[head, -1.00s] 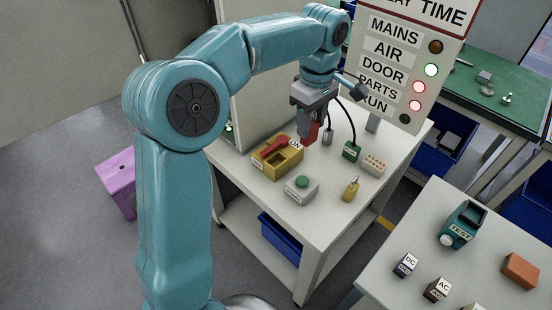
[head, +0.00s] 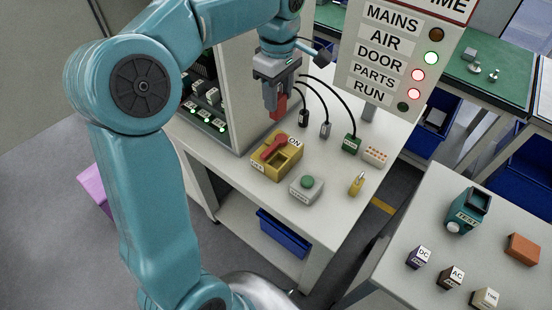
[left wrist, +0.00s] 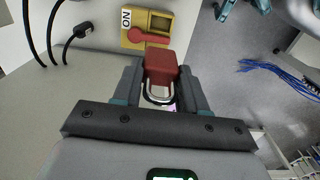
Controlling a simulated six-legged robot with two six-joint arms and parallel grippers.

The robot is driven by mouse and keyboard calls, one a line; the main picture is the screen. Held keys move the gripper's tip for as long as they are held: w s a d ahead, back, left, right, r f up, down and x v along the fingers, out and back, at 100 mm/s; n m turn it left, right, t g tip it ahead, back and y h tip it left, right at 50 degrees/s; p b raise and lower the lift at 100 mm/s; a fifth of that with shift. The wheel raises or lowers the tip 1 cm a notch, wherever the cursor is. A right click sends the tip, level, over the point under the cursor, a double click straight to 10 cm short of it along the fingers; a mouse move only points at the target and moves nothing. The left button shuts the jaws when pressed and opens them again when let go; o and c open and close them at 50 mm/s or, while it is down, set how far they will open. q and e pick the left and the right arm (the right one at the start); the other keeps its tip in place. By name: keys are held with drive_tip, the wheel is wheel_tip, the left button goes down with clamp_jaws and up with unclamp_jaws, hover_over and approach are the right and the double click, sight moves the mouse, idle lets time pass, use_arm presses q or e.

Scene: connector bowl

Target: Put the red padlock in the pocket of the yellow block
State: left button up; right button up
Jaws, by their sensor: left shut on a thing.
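My left gripper (head: 275,110) is shut on the red padlock (head: 279,106) and holds it above the white table, behind the yellow block. In the left wrist view the padlock (left wrist: 161,68) sits between the fingers (left wrist: 160,85), its metal shackle towards the camera. The yellow block (head: 283,163) lies on the table with a red lever across it, an ON label and an open pocket on its right part. In the left wrist view the yellow block (left wrist: 146,24) is beyond the padlock, apart from it. My right gripper is not in view.
A grey box with a green button (head: 306,187), a yellow padlock-like piece (head: 357,184) and a beige connector block (head: 375,156) stand on the table. Black cables end in plugs, one green (head: 351,144). An open cabinet (head: 208,100) stands at the left; a sign panel (head: 412,60) stands behind.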

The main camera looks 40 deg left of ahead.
sight(278, 119)
use_arm(q)
drive_tip(key=f, duration=1.4)
drive_tip(key=shift+s+d+f, duration=0.1)
drive_tip(key=shift+d+f, duration=0.1)
drive_tip(key=shift+f, duration=2.65)
drive_tip(key=shift+f+b, duration=0.2)
drive_tip(key=shift+b, duration=0.25)
drive_tip(key=o, duration=1.1)
drive_tip(key=shift+r, duration=0.1)
wheel_tip(278, 119, up, 12)
drive_tip(key=shift+r, duration=0.2)
